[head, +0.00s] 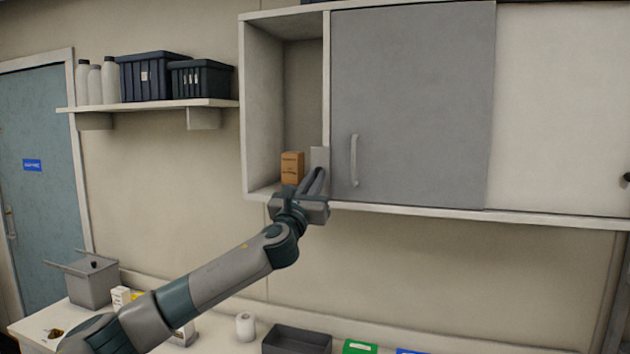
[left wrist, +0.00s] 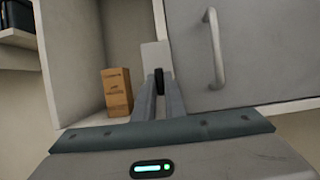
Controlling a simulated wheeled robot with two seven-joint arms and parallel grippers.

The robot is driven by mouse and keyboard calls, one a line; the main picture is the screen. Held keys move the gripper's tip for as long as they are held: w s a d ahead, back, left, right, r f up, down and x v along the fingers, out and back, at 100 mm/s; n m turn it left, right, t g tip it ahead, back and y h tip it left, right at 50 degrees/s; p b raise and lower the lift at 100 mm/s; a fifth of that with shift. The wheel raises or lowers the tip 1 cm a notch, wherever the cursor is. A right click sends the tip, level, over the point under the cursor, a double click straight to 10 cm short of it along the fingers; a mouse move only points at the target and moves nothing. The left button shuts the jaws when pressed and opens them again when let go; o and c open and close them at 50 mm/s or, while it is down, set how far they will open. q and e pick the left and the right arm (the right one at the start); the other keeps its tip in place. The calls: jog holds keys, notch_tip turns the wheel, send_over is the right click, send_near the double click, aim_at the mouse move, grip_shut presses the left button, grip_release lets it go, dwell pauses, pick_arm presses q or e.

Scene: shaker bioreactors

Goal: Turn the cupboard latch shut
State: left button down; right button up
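The cupboard's grey sliding door (head: 415,100) has a light vertical handle (head: 354,160) and stands right of an open compartment. A pale latch plate (left wrist: 155,57) sits at the door's left edge, low down; it also shows in the head view (head: 319,157). A small dark latch piece (left wrist: 159,79) stands in front of the plate, between my fingertips. My left gripper (head: 317,178) reaches up to it from below, its fingers close together on either side of the dark piece. The fingers partly hide the latch, so its exact angle is unclear. My right gripper is out of view.
An orange-brown box (head: 292,167) stands in the open compartment, just left of my left gripper. A wall shelf (head: 160,105) with bottles and dark crates is at left. Below are a worktop with a dark tray (head: 297,340) and a white roll (head: 245,326).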

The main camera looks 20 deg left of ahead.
pick_arm(q)
jog(key=shift+n, duration=0.5)
jog(key=n+g+y+b, duration=0.2)
jog(key=n, duration=0.5)
jog(key=n+g+y+b, duration=0.1)
jog(key=n+y+b, duration=0.1)
jog(key=n, duration=0.5)
jog(key=n+g+y+b, duration=0.2)
jog(key=n+y, duration=0.1)
jog(key=n, duration=0.4)
jog(key=shift+d+r+g, duration=0.3)
jog(key=shift+d, duration=0.05)
jog(key=shift+n, duration=0.3)
jog(key=c, duration=1.8)
grip_release()
jog(key=shift+s, duration=0.15)
